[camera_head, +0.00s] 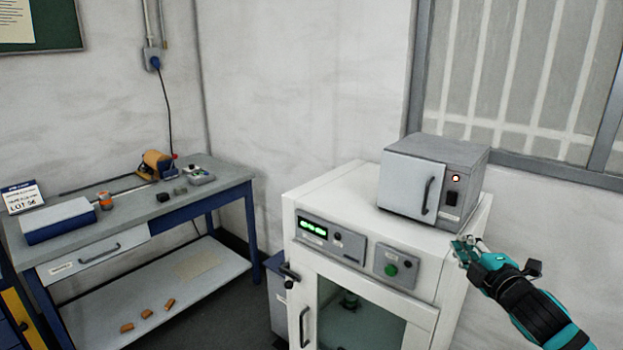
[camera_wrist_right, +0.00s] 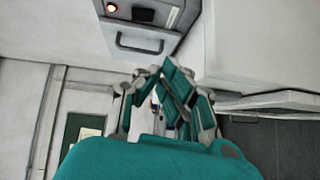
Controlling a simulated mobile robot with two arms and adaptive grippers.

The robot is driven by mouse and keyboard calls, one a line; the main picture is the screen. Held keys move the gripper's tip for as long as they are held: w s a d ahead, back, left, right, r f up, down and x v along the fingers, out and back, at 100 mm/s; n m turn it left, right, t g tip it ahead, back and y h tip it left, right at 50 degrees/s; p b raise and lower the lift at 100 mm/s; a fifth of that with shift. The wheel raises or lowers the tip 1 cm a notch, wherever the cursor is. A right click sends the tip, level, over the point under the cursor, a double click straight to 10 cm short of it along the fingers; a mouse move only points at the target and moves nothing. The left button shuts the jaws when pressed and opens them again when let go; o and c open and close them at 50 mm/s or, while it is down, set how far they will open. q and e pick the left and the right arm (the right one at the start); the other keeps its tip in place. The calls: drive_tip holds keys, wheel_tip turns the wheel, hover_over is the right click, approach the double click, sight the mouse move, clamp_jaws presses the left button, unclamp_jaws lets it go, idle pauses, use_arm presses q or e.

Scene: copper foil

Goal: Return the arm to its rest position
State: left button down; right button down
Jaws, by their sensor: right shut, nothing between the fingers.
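My right gripper (camera_head: 466,250) is at the right of the head view, on a teal and black arm that comes in from the lower right. It is shut and empty, in front of the right front edge of the white cabinet (camera_head: 325,190) and below the small grey oven (camera_head: 465,154). In the right wrist view my gripper's teal fingers (camera_wrist_right: 168,98) are together with nothing held. The oven's handle (camera_wrist_right: 148,45) shows above them there. My left gripper is not in view.
The oven door is closed. The cabinet has a glass door (camera_head: 350,308) with a dark handle. A blue workbench (camera_head: 225,178) stands at the left with tools and a white-lidded box (camera_head: 58,216). Several orange pieces (camera_head: 147,313) lie on its lower shelf. Dark floor shows between bench and cabinet.

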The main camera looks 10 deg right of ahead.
drive_tip(key=s+a+f+m+g, duration=0.35)
drive_tip(key=s+a+f, duration=0.2)
drive_tip(key=f, duration=0.45)
drive_tip(key=s+a+f+m+g, duration=0.4)
drive_tip(key=s+f, duration=0.3)
drive_tip(key=f, duration=0.4)
drive_tip(key=s+a+f+m+g+y, duration=0.1)
drive_tip(key=s+a+f+m+g, duration=0.4)
drive_tip(key=s, duration=0.6)
drive_tip(key=s+a+f+m+g, duration=0.1)
drive_tip(key=s+a+f+m, duration=0.1)
drive_tip(key=s+a, duration=0.65)
drive_tip(key=s+d+f+g, duration=0.1)
drive_tip(key=s+f, duration=0.1)
drive_tip(key=f, duration=1.2)
drive_tip(key=s+d+f, duration=0.1)
drive_tip(key=s+f, duration=0.1)
drive_tip(key=f, duration=1.2)
drive_tip(key=s+d+f+g, duration=0.1)
drive_tip(key=s+d+f, duration=0.1)
drive_tip(key=s+f, duration=1.2)
drive_tip(key=shift+s+d+f+n, duration=0.2)
drive_tip(key=shift+s+f+n, duration=0.15)
drive_tip(key=shift+s, duration=0.3)
drive_tip(key=shift+g, duration=0.25)
